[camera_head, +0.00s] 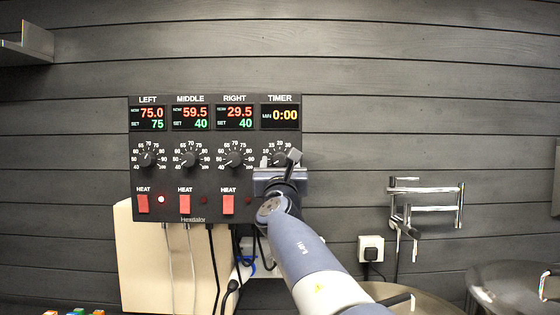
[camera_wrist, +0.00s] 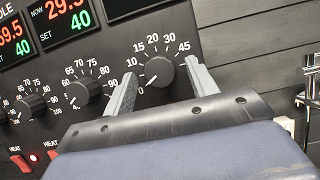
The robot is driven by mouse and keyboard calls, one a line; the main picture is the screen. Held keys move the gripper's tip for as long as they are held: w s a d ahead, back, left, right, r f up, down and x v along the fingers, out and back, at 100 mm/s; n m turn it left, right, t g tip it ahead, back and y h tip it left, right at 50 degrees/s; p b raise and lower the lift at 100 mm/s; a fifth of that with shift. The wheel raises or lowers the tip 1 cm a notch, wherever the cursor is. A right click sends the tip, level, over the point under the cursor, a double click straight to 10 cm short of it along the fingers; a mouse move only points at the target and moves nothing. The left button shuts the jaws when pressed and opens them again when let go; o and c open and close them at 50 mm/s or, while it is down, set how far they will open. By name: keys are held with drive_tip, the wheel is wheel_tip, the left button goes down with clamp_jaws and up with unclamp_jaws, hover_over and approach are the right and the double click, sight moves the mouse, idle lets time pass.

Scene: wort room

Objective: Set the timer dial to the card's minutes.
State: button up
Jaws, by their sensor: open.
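The timer dial (camera_wrist: 158,71) is a black knob on the control panel (camera_head: 160,215). Its white mark points to the lower left, near 0 on a scale that shows 10, 15, 20, 30 and 45. The timer display (camera_head: 280,116) reads 0:00. My gripper (camera_wrist: 160,72) is open, with one finger on each side of the dial; I cannot tell whether either touches it. I see no card with minutes in either view.
The left (camera_head: 149,159), middle (camera_head: 190,159) and right (camera_head: 235,159) dials sit in a row beside the timer. Red heat switches (camera_head: 143,204) lie below, with a lit lamp at the left one. Cables hang underneath. A metal pipe fitting (camera_head: 425,190) and kettle lids (camera_head: 515,285) are at right.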

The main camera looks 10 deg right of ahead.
drive_tip(key=c, duration=1)
drive_tip(key=shift+m+h, duration=0.4)
drive_tip(key=shift+m, duration=0.1)
drive_tip(key=m+h, duration=0.1)
drive_tip(key=m, duration=0.1)
drive_tip(key=m+g+h, duration=0.1)
drive_tip(key=m, duration=0.2)
drive_tip(key=m+g+h, duration=0.1)
drive_tip(key=m, duration=0.2)
drive_tip(key=shift+w+a+r+h, duration=0.1)
drive_tip(key=shift+a+h, duration=0.15)
drive_tip(key=shift+h, duration=0.05)
drive_tip(key=m+g+h, duration=0.1)
drive_tip(key=m, duration=0.2)
drive_tip(key=m+g+p, duration=0.1)
drive_tip(key=m, duration=0.3)
drive_tip(key=shift+a+r+g+h+p, duration=0.15)
drive_tip(key=shift+g+h+p, duration=0.15)
drive_tip(key=shift+h, duration=0.1)
drive_tip(key=o, duration=1)
